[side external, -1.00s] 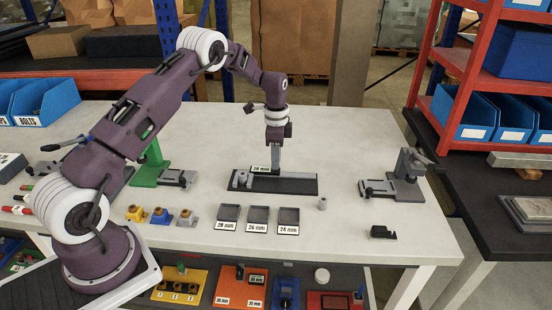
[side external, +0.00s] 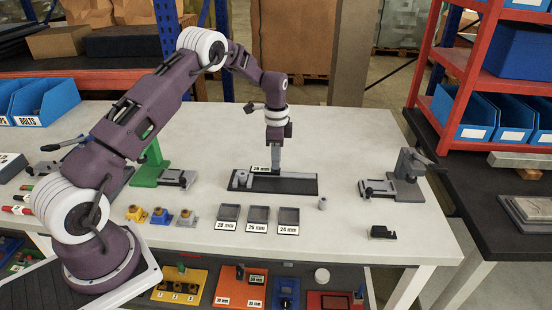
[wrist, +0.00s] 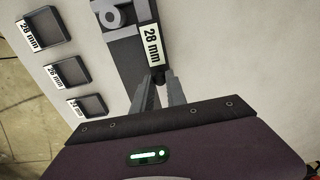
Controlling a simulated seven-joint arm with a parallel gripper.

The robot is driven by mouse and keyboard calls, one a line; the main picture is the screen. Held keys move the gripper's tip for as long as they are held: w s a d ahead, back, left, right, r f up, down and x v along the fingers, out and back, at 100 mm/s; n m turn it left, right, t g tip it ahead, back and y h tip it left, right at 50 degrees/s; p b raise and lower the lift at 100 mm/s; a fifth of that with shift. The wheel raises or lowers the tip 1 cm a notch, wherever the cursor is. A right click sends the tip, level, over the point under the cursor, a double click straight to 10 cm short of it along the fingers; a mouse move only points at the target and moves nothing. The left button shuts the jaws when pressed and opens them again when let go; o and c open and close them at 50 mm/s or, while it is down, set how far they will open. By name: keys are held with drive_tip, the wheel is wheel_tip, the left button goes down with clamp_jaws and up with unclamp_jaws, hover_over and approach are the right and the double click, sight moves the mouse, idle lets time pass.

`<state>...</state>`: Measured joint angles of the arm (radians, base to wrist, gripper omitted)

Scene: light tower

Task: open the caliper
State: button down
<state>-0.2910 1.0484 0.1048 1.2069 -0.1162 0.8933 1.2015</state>
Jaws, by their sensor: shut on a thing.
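The caliper is a dark base bar (side external: 298,186) lying on the table in the side external view. A white 28 mm label (side external: 261,168) sits by its sliding part; the label also shows in the wrist view (wrist: 152,45). A grey round piece (side external: 242,177) is at the bar's left end. My gripper (side external: 275,172) points down over the middle of the bar, beside the label. In the wrist view my gripper (wrist: 158,90) is shut on a small dark caliper knob (wrist: 159,76), mostly hidden between the fingers.
Several trays, labelled 28, 26 and 24 mm (side external: 257,214), stand in front of the caliper. A small grey cylinder (side external: 322,203) stands to the right, near a grey clamp fixture (side external: 405,180). A green stand (side external: 150,168) is at left. The table behind is clear.

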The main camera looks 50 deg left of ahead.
drive_tip(key=shift+w+d+r, duration=0.1)
drive_tip(key=shift+w+d, duration=0.85)
drive_tip(key=c, duration=1.3)
unclamp_jaws()
drive_tip(key=shift+c, duration=0.2)
wheel_tip(320, 180, up, 7)
